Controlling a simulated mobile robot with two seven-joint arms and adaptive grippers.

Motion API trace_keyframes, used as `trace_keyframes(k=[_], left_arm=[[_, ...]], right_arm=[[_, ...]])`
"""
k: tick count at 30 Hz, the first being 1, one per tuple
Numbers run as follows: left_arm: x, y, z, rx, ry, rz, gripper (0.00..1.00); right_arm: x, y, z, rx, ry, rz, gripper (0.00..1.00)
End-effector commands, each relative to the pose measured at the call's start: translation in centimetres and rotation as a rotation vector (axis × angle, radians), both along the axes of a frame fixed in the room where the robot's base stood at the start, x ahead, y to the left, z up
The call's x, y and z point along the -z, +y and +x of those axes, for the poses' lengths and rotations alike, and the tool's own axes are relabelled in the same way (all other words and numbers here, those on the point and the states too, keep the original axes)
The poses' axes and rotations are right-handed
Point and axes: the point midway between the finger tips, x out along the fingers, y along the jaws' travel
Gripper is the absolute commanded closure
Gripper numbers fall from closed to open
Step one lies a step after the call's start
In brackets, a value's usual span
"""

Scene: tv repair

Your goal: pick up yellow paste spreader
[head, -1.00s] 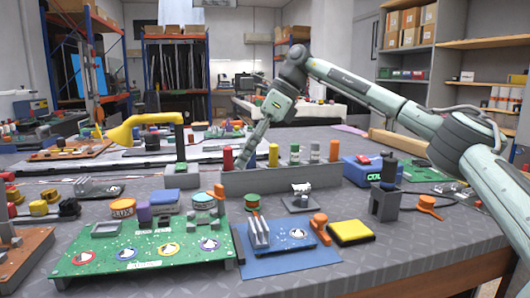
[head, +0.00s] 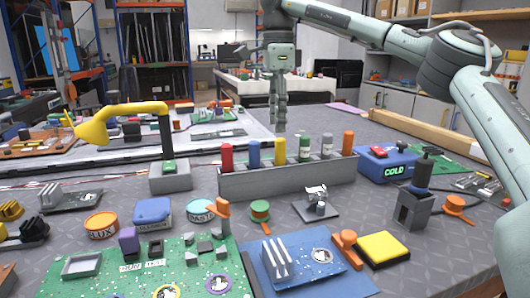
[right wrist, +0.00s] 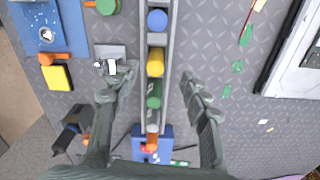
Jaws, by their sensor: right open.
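The yellow paste spreader, which I take to be the yellow cylinder (head: 279,147), stands upright in a long grey rack (head: 262,184) between a blue and a green cylinder. In the right wrist view, the yellow cylinder (right wrist: 155,63) shows between the fingertips. My right gripper (head: 278,126) points down above the rack, over the yellow cylinder in the head view. Its fingers (right wrist: 156,73) are spread wide and hold nothing. My left gripper is in neither view.
The rack also holds red, blue, green, grey and orange cylinders close together. A yellow lamp-like arm (head: 135,110) rises at left. Circuit boards and a yellow pad (head: 383,249) lie in front.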

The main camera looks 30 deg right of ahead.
Motion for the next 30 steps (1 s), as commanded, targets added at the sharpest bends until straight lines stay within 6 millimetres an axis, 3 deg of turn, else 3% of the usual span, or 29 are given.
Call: trace_keyframes(k=[11,19,29,30], left_arm=[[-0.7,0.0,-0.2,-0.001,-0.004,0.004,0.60],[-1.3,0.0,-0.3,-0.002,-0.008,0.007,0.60],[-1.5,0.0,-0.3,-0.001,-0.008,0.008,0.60],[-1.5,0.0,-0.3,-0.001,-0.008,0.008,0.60]], right_arm=[[3.3,-0.2,-0.3,0.000,0.001,0.001,0.54],[7.1,-0.5,-0.8,-0.001,0.001,0.001,0.54],[7.8,-0.5,-0.8,0.000,0.000,0.001,0.54],[7.8,-0.5,-0.8,0.000,0.000,0.001,0.59]])
